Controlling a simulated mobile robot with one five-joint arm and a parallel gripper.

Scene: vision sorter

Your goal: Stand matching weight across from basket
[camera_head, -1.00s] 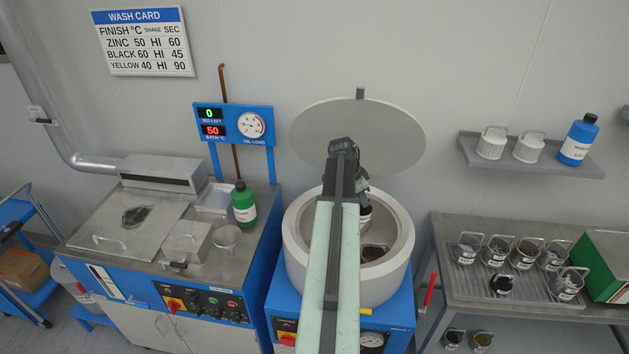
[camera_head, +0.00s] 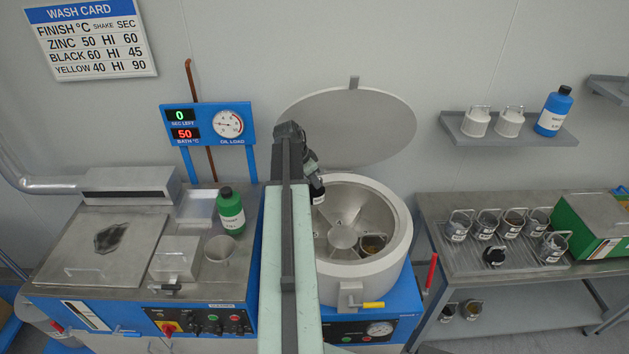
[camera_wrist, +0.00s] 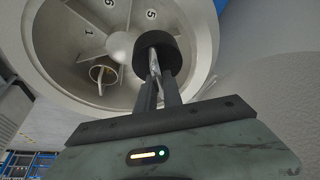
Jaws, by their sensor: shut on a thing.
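My gripper (camera_head: 313,182) is shut on a black round weight (camera_wrist: 170,47) and holds it over the left part of the open drum. The weight also shows in the head view (camera_head: 318,197), dark with a pale label and partly hidden by my arm. A basket (camera_head: 374,243) with a wire handle sits in a lower right compartment of the drum (camera_head: 392,195). In the wrist view the basket (camera_wrist: 103,72) lies left of the weight, near the number 1. Numbers 5 and 6 mark other compartments. The gap between weight and drum floor cannot be told.
The raised round lid (camera_head: 350,125) stands behind the drum. Several baskets and a dark weight (camera_head: 493,256) stand on the ribbed rack (camera_head: 520,262) at right. A blue washer with a green bottle (camera_head: 230,212) is at left. The gauge panel (camera_head: 209,124) shows 0 and 50.

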